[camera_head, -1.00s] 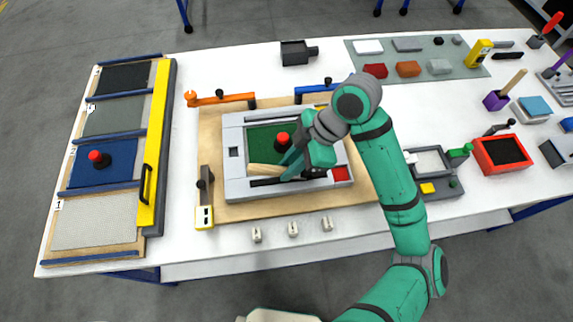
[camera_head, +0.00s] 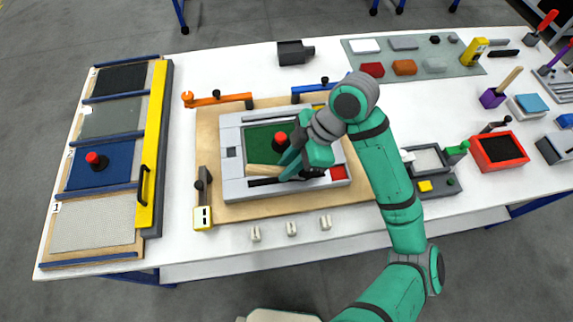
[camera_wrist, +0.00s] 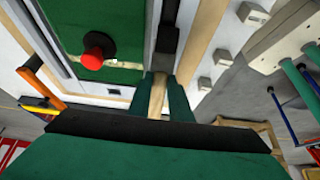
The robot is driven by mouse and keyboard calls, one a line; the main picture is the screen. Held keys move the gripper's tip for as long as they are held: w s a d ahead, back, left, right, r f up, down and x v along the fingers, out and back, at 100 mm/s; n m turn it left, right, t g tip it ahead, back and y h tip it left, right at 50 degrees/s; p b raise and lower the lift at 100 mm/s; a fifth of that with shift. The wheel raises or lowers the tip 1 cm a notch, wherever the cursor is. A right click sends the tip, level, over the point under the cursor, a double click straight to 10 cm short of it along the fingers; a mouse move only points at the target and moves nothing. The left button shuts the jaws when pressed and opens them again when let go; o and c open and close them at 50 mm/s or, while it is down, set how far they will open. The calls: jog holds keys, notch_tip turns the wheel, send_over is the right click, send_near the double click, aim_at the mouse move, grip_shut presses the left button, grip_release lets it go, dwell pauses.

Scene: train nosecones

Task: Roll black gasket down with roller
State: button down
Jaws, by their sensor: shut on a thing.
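My gripper (camera_head: 287,172) is low over the front part of the light grey frame (camera_head: 232,188). It is shut on the pale wooden handle (camera_head: 263,171) of the roller; the handle also shows between my green fingers in the wrist view (camera_wrist: 157,96). A dark block-like part (camera_wrist: 166,42), seemingly the roller's head, lies beyond the handle. The black gasket (camera_head: 264,182) shows as a dark strip along the frame's front side. I cannot tell whether the roller touches it. A green panel (camera_head: 258,138) with a red-topped black knob (camera_head: 280,139) fills the frame's opening.
The frame lies on a wooden board (camera_head: 212,140) with an orange clamp (camera_head: 220,100), a blue clamp (camera_head: 318,88) and a yellow-ended clamp (camera_head: 203,205) around it. Several small white pieces (camera_head: 291,229) stand in front. A panel rack (camera_head: 153,150) stands left.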

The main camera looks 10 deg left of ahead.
jog(key=shift+d, duration=0.1)
jog(key=shift+w+d, duration=0.35)
jog(key=shift+d, duration=0.15)
jog(key=shift+d, duration=0.1)
jog(key=shift+w+d, duration=0.15)
jog(key=shift+s+d, duration=0.25)
dwell(0.3)
jog(key=shift+a, duration=0.1)
dwell(0.4)
jog(key=shift+w, duration=0.15)
